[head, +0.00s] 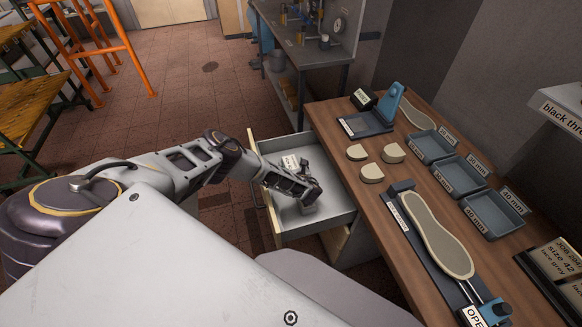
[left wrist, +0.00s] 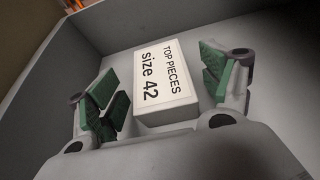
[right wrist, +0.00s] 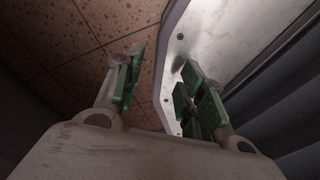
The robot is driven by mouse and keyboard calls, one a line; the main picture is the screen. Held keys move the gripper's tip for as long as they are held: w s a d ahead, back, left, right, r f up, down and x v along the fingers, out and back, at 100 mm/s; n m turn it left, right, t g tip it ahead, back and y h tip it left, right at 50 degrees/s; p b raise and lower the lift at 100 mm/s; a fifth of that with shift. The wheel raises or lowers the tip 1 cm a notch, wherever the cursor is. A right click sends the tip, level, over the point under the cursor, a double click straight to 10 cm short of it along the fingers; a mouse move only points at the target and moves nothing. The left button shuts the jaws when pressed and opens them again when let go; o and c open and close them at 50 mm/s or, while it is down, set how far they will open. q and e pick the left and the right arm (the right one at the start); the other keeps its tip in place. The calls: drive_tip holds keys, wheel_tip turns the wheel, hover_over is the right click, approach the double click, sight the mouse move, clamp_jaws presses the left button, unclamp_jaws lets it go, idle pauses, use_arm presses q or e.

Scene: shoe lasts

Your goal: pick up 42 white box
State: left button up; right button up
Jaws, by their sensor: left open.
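The white box (left wrist: 165,75), printed "TOP PIECES size 42", lies in the open drawer (head: 285,235). In the left wrist view it sits between the two green-padded fingers of my left gripper (left wrist: 163,88), with a gap on each side. In the head view my left gripper (head: 309,198) is down inside the drawer, and a pale labelled patch (head: 291,161) shows behind the wrist. My left gripper is open and holds nothing. My right gripper (right wrist: 160,88) shows only in the right wrist view, with its fingers apart and nothing between them.
The drawer walls surround my left gripper closely. The wooden workbench (head: 335,125) stands to the right, with several grey trays (head: 460,176), pale pieces (head: 372,173) and a sole form (head: 438,235) on it. A grey shelf table (head: 300,45) stands behind.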

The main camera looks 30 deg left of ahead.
sight(292, 166)
use_arm(q)
drive_tip(key=shift+w+a, duration=0.1)
drive_tip(key=shift+a, duration=0.05)
drive_tip(key=shift+c, duration=0.4)
drive_tip(key=c, duration=1.1)
use_arm(e)
drive_tip(key=shift+d, duration=0.3)
use_arm(q)
drive_tip(key=shift+r+p, duration=0.35)
drive_tip(key=shift+r, duration=0.8)
wheel_tip(292, 166, up, 6)
drive_tip(key=shift+p, duration=0.45)
drive_tip(key=shift+r, duration=0.8)
use_arm(e)
drive_tip(key=shift+s+a+r, duration=0.15)
drive_tip(key=shift+a+r, duration=0.1)
drive_tip(key=shift+r, duration=0.2)
drive_tip(key=shift+s+a+r, duration=0.1)
drive_tip(key=shift+a+r, duration=0.1)
drive_tip(key=shift+r, duration=0.25)
